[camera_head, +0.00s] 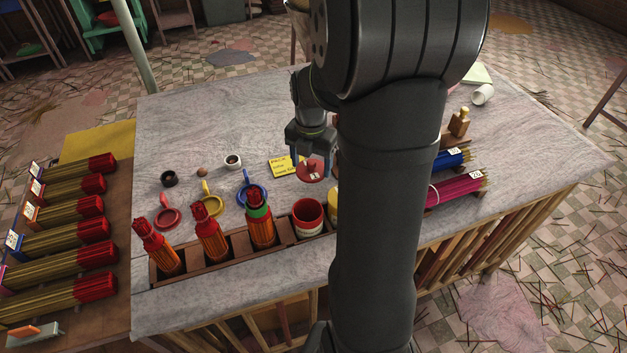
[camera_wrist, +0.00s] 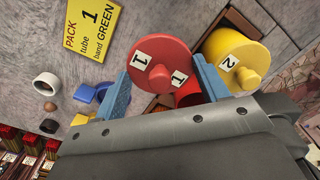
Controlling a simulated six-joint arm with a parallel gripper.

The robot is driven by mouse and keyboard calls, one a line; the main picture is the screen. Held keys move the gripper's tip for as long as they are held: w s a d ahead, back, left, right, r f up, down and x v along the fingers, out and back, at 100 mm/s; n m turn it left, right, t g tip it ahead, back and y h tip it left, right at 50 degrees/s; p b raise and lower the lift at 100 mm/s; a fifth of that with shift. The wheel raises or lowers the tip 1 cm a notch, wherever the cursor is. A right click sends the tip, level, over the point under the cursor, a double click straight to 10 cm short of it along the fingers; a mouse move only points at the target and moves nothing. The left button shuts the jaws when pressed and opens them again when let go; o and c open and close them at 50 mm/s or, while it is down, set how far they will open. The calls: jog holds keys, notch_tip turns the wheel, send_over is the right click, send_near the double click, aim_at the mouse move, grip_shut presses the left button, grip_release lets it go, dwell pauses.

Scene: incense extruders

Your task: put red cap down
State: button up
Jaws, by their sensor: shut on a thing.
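The red cap (camera_head: 311,172) is round and flat with a knob and a white label. In the wrist view the red cap (camera_wrist: 160,58) bears a 1 and sits between the two blue fingers of my gripper (camera_wrist: 163,86). My gripper (camera_head: 311,146) is shut on it, above the table behind the rack. The open red container (camera_head: 307,217) stands in the rack, in front of the cap. In the wrist view this red container (camera_wrist: 189,96) is mostly hidden by the cap. I cannot tell the cap's exact height above the table.
A yellow card (camera_head: 286,166) reads "PACK 1 tube band GREEN". A yellow container, its yellow lid (camera_wrist: 236,58) labelled 2, stands beside the red one. Bundles of sticks, one with a green band (camera_head: 259,211), stand in the rack (camera_head: 240,245). My arm hides the table's middle right.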

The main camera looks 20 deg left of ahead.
aim_at(312, 189)
jog(key=shift+f, duration=3.4)
jog(key=shift+f, duration=0.2)
jog(key=o, duration=0.9)
jog(key=shift+o, duration=0.2)
jog(key=shift+r, duration=0.1)
notch_tip(312, 189, up, 12)
jog(key=shift+r, duration=0.1)
